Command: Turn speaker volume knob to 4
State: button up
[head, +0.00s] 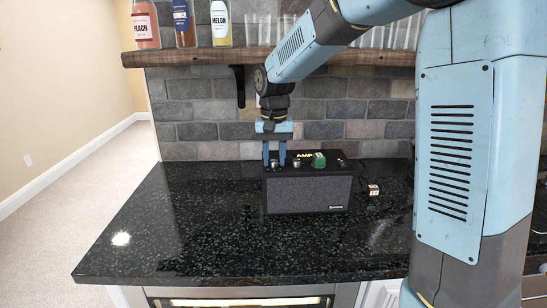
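The speaker (308,194) is a black amp box with a grey front, standing on the dark counter near the back wall. Knob markings and volume numbers are too small to read.
A green cube (319,160) sits on the speaker's top, right of the knobs. A small red-and-white cube (373,189) lies on the counter (190,235) to the right, by a cable. A wooden shelf (215,57) with bottles and glasses is above. The counter's left side is clear.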

aim_at(274, 160)
jog(key=shift+o, duration=1.4)
notch_tip(274, 160, up, 14)
jog(key=shift+f, duration=0.15)
jog(key=s+d+t, duration=0.3)
jog(key=s+d, duration=0.8)
jog(key=s, duration=0.1)
jog(key=s+d+f+t, duration=0.1)
jog(key=s+d+f, duration=0.2)
jog(key=s, duration=0.4)
jog(key=s+d+f+t, duration=0.1)
jog(key=s+d+f, duration=0.2)
jog(key=s, duration=0.3)
jog(key=shift+s+d+t, duration=0.3)
jog(key=shift+s+d, duration=0.05)
jog(key=shift+d, duration=0.35)
